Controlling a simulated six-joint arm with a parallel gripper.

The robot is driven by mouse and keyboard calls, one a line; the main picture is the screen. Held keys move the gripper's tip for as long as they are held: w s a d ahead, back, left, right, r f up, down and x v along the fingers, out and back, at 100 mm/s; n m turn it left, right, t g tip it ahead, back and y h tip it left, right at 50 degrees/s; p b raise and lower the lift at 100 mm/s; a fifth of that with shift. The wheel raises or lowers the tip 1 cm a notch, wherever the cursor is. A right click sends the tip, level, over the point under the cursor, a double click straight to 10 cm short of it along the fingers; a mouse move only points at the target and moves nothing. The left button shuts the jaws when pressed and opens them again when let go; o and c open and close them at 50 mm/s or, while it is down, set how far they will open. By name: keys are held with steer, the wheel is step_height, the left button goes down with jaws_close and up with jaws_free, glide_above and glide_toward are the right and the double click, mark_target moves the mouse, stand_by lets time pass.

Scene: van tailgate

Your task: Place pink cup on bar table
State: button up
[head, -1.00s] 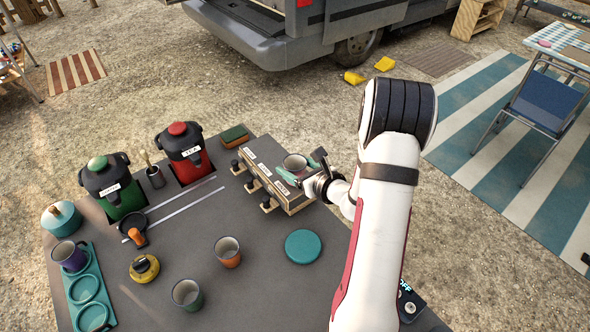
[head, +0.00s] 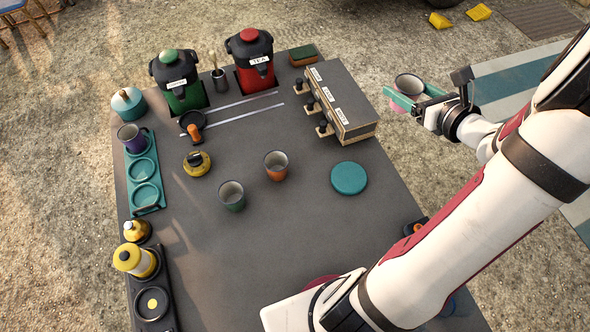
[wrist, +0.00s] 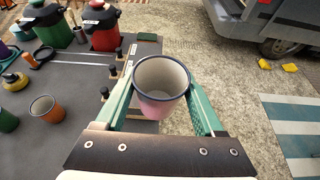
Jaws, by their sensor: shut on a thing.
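The pink cup (wrist: 161,104) is upright between the green fingers of my gripper (wrist: 160,110) in the wrist view. It has a dark rim and a pale, empty-looking inside. In the head view my gripper (head: 410,98) is shut on the cup (head: 408,86), up in the air beyond the right edge of the grey table (head: 300,240), to the right of the wooden labelled box. Whether this grey table is the bar table, I cannot tell.
On the grey table stand an orange cup (head: 276,166), a green cup (head: 232,196), a teal disc (head: 349,178), a labelled box (head: 340,105), and green (head: 180,82) and red (head: 251,60) dispensers. A purple cup (head: 131,137) sits on a teal tray (head: 146,170) at left. The table's middle front is clear.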

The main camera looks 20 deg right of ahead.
steer(key=w+a+f+n+y, duration=0.1)
steer(key=w+a+f, duration=0.3)
steer(key=a, duration=0.3)
steer(key=w+a+f+n+y, duration=0.2)
steer(key=w+a+f, duration=0.3)
steer(key=w+a, duration=0.2)
steer(key=w+a+f+n+g+y, duration=0.1)
steer(key=w+a+f, duration=0.3)
steer(key=a, duration=0.5)
steer(key=shift+w+f+n+y, duration=0.15)
steer(key=shift+w+f+y, duration=0.1)
steer(key=shift+w, duration=0.35)
steer(key=shift+w+f+n+y, duration=0.15)
steer(key=shift+w+y, duration=0.1)
steer(key=shift+w, duration=0.3)
steer(key=f, duration=0.4)
steer(key=shift+w+a, duration=0.2)
steer(key=shift+a, duration=0.1)
steer(key=shift+f, duration=0.15)
steer(key=shift+f, duration=0.1)
